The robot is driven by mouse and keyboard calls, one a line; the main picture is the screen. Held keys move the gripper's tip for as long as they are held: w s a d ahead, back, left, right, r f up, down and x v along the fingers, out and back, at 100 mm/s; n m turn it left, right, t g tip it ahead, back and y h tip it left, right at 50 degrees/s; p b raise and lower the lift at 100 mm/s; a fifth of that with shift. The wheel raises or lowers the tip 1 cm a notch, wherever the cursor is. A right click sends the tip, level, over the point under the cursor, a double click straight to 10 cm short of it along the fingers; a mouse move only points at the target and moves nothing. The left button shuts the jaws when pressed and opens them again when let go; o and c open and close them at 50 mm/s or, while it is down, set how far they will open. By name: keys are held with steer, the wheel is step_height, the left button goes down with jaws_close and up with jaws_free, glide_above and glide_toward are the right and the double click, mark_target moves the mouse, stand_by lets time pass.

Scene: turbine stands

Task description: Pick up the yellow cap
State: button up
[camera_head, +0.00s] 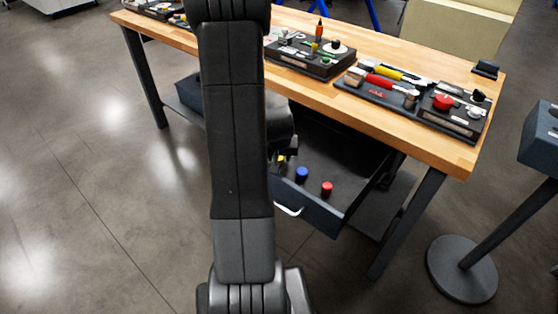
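The yellow cap (281,159) shows only as a small patch in the open drawer (347,213) under the workbench, just right of my arm. My arm covers the drawer's left part and much of the area around the cap. A dark part of my gripper (284,152) shows beside the arm, close to the yellow patch. Its fingertips are not clear, so I cannot tell whether it touches the cap or is open or shut.
A blue cap (302,174) and a red cap (327,188) stand in the drawer to the right of the yellow one. The wooden workbench (300,80) above carries trays of tools and parts. A round-based stand (462,268) is at right. The floor at left is clear.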

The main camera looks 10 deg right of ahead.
mark_target(279, 159)
jaws_close()
steer(key=shift+r, duration=0.15)
step_height(279, 159, up, 10)
steer(key=p, duration=0.1)
stand_by(0.3)
